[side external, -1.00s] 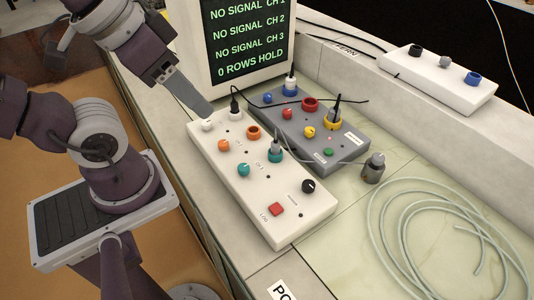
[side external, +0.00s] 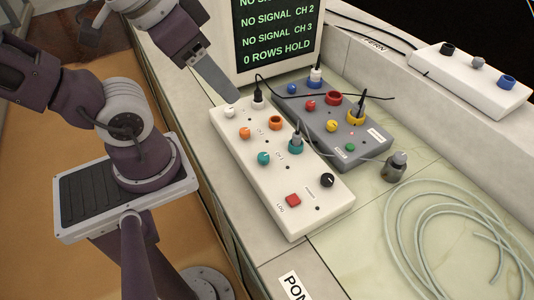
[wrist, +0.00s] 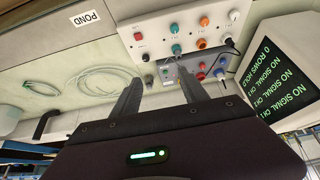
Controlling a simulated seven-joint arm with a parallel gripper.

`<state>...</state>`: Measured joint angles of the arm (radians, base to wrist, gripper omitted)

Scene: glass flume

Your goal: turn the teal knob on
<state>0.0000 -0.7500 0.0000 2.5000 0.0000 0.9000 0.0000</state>
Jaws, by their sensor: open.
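The teal knob (side external: 263,158) is on the white box (side external: 318,213), in the row with an orange knob (side external: 245,133) and a white knob (side external: 228,112). In the wrist view the teal knob (wrist: 174,27) shows near the top, uncovered; its pointer setting is too small to read. A teal ring with a grey plug (side external: 295,147) is beside it. My gripper (side external: 235,99) is near the white knob's end of the box, away from the teal knob; contact there cannot be told. In the wrist view my gripper (wrist: 157,80) has its fingers apart with nothing between them.
A grey box (side external: 320,127) with knobs and plugs stands behind the white box. The screen (side external: 280,32) reads "NO SIGNAL" and "0 ROWS HOLD". A red button (side external: 293,200) and black knob (side external: 327,180) are on the white box. Coiled tubing (side external: 440,240) lies at right.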

